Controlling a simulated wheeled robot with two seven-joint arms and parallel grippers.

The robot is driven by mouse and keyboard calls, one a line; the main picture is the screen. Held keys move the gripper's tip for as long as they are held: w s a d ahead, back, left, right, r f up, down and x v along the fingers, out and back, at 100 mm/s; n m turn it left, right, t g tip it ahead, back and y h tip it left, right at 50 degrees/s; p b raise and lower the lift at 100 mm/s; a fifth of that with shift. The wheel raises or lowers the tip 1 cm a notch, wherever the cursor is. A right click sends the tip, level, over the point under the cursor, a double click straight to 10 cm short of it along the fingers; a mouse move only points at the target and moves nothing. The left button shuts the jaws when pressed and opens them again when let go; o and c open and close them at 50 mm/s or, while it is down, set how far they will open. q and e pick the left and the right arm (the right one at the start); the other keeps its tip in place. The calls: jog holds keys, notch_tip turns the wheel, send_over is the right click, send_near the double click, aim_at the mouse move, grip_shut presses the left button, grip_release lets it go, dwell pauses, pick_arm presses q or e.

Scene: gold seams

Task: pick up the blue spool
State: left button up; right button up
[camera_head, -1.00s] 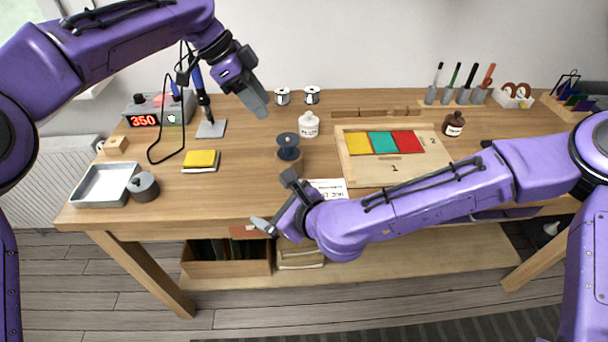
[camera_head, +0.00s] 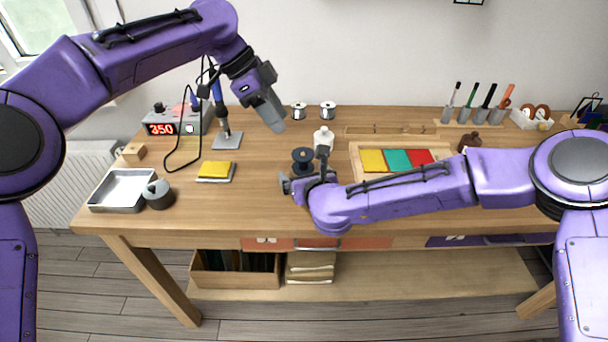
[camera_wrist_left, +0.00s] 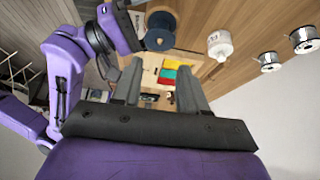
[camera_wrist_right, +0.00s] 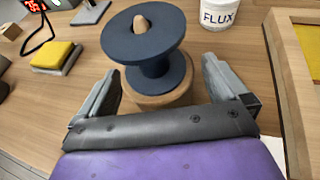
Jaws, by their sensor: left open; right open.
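The dark blue spool (camera_head: 302,158) stands upright on a round wooden base, left of the white flux bottle (camera_head: 323,138). In the right wrist view the spool (camera_wrist_right: 146,42) stands ahead of my open right gripper (camera_wrist_right: 165,88), and its lower flange lies close to the space between the fingers; I see no contact. In the head view my right gripper (camera_head: 304,171) is just in front of the spool and partly hides its base. My left gripper (camera_head: 274,120) is open and empty, raised above the table behind and left of the spool. The left wrist view also shows the spool (camera_wrist_left: 160,24).
A yellow pad (camera_head: 215,171), a soldering station (camera_head: 178,122) and a metal tray (camera_head: 121,190) are at the left. A wooden board (camera_head: 357,160) with coloured pieces is right of the spool. Two wire reels (camera_head: 299,111) stand behind. Bare tabletop lies between pad and spool.

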jog(key=c, duration=1.2)
pick_arm(q)
jog(key=o, duration=0.3)
pick_arm(e)
jog(key=shift+o, duration=0.2)
pick_arm(q)
jog(key=o, duration=0.4)
jog(key=d, duration=0.1)
jog(key=d+r+h, duration=0.1)
jog(key=d, duration=0.1)
jog(key=shift+w+d+r+t+h, duration=0.1)
jog(key=shift+w+r+t+h, duration=0.2)
jog(key=w+d+r+n+t+h, duration=0.55)
jog(key=d+r+t, duration=0.25)
jog(key=d+r, duration=0.3)
jog(key=n+g+y, duration=0.4)
jog(key=n+y, duration=0.9)
jog(key=n, duration=0.1)
send_near(303, 153)
jog(key=x, duration=0.5)
jog(key=shift+w, duration=0.2)
pick_arm(e)
jog(key=shift+w, duration=0.1)
pick_arm(q)
jog(key=shift+s+x, duration=0.1)
jog(key=shift+x, duration=1.3)
jog(key=shift+s+x, duration=0.15)
jog(key=shift+x, duration=1.3)
